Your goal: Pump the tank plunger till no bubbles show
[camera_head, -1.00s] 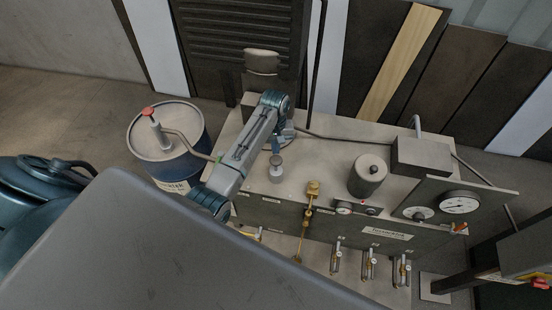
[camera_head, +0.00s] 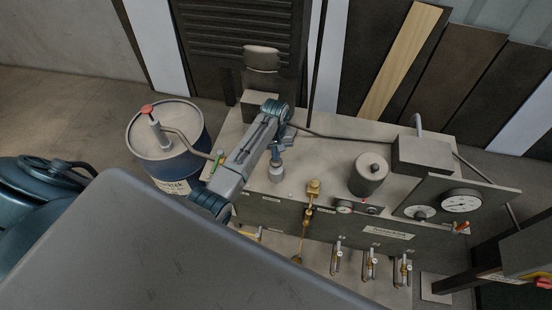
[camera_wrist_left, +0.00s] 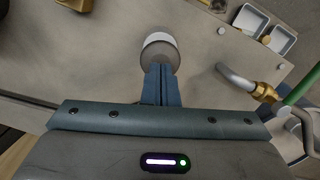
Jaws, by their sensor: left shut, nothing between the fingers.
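The tank (camera_head: 330,150) is a grey box with fittings on its top. The plunger (camera_head: 277,173) is a small grey post with a round knob near the left of that top. In the left wrist view the round knob (camera_wrist_left: 160,50) lies just beyond my fingertips. My left gripper (camera_head: 277,157) is shut and empty, with its fingertips at the top of the plunger; whether they touch it I cannot tell. A green tube (camera_head: 217,161) stands at the tank's left end and also shows in the left wrist view (camera_wrist_left: 303,84). Bubbles cannot be made out. My right gripper is not in view.
A blue drum (camera_head: 170,165) with a red-topped fitting stands left of the tank. A grey cylinder (camera_head: 369,176), a brass fitting (camera_head: 314,188) and a round gauge (camera_head: 461,202) are to the right. Boards (camera_head: 402,62) lean against the wall behind.

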